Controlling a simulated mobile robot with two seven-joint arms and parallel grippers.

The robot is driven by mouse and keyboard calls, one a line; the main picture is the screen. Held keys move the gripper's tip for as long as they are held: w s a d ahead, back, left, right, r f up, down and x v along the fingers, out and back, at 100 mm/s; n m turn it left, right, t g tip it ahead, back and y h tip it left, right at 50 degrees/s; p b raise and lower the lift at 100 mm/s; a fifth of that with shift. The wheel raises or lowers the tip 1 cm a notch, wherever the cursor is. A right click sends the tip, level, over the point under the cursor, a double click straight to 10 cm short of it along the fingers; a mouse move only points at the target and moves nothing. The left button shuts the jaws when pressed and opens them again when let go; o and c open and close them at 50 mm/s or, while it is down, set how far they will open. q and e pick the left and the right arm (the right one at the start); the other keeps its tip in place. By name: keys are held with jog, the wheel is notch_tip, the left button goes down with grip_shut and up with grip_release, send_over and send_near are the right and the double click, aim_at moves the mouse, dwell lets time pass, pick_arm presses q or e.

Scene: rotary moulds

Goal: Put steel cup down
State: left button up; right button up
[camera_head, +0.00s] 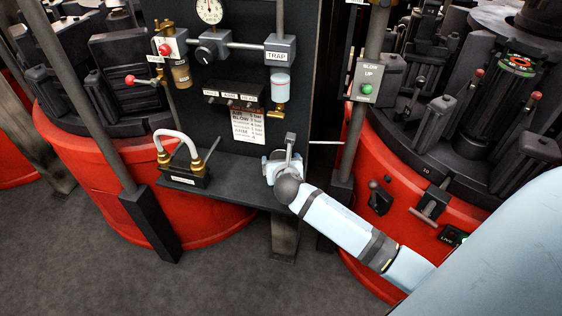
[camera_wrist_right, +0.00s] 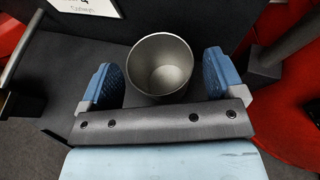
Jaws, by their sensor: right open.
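The steel cup (camera_wrist_right: 161,65) shows in the right wrist view as an open, empty grey cylinder. It is upright on or just over the dark shelf; I cannot tell whether its base touches. My right gripper (camera_wrist_right: 162,82) is open, with one blue-padded finger on each side of the cup. A narrow gap shows between the cup and the right-hand finger; the left-hand finger is very close to the cup. In the head view my right gripper (camera_head: 283,163) is at the right end of the shelf (camera_head: 232,190), and I cannot make out the cup there. My left gripper is not in view.
A dark panel with a gauge (camera_head: 209,11), valves and a hanging label card (camera_head: 243,125) rises behind the shelf. A black block with a looped hose (camera_head: 178,142) stands on the shelf's left. Red rotary machines (camera_head: 105,180) flank it, with upright posts (camera_head: 360,130) near my right arm.

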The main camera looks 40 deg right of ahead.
jog(key=p+v, duration=0.2)
jog(key=v, duration=1)
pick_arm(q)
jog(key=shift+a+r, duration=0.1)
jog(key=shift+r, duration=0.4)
pick_arm(e)
jog(key=s+a+f+m+y, duration=0.5)
jog(key=s+a+m, duration=0.1)
jog(key=m, duration=0.8)
jog(key=s+a+f+m+g+y, duration=0.1)
jog(key=s+a+f+m+y, duration=0.3)
jog(key=m, duration=1)
jog(key=s+a, duration=0.3)
jog(key=s, duration=0.2)
jog(key=shift+s+f+y, duration=0.35)
jog(key=shift+y, duration=0.05)
jog(key=shift+a, duration=0.1)
pick_arm(q)
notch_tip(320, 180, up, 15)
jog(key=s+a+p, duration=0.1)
jog(key=p, duration=1.8)
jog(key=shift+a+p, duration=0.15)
jog(key=shift+p, duration=0.25)
pick_arm(e)
notch_tip(320, 180, up, 15)
jog(key=d, duration=0.1)
jog(key=shift+s+d+h, duration=0.2)
jog(key=shift+s+h, duration=0.1)
jog(key=shift+s, duration=0.2)
